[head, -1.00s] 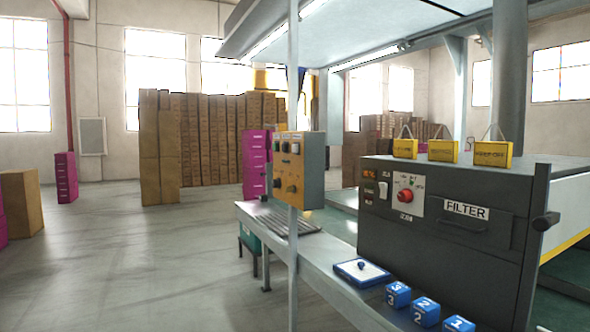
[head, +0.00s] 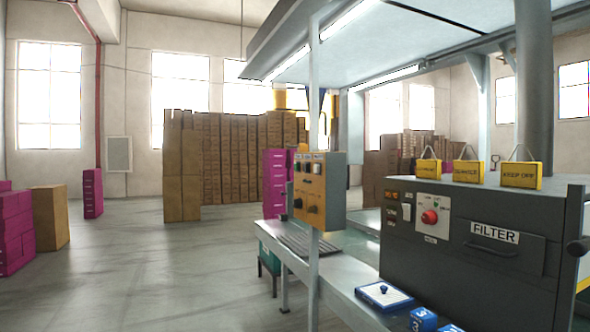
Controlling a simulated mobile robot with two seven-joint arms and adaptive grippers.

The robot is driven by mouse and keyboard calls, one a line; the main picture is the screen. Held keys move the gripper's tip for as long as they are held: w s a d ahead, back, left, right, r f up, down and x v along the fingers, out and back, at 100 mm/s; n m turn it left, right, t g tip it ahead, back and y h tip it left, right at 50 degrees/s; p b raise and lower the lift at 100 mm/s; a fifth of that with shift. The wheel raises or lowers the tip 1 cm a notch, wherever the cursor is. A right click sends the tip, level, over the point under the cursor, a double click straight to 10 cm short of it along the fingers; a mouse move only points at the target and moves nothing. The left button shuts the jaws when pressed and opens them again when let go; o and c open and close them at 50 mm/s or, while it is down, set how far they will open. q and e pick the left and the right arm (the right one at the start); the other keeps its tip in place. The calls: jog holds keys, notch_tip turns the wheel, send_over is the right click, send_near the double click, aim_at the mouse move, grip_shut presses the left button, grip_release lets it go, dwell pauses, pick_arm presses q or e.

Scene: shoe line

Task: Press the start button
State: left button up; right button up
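A yellow-orange control box (head: 319,190) is mounted on a grey post at the workstation. Its front carries small dark buttons and knobs, too small to read. A dark grey machine cabinet (head: 470,262) marked FILTER stands to its right. A white plate on the cabinet carries a red round knob or button (head: 429,217), with a light switch and small orange indicators beside it. I cannot tell which control is the start button. Neither of my grippers shows in the head view.
A grey bench (head: 345,275) runs under the control box, with a blue-and-white tray (head: 384,294) and blue numbered cubes (head: 423,319). Yellow signs (head: 522,175) stand on the cabinet. Magenta boxes (head: 15,232) and a cardboard box (head: 50,217) stand at left. Open floor lies left of the bench.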

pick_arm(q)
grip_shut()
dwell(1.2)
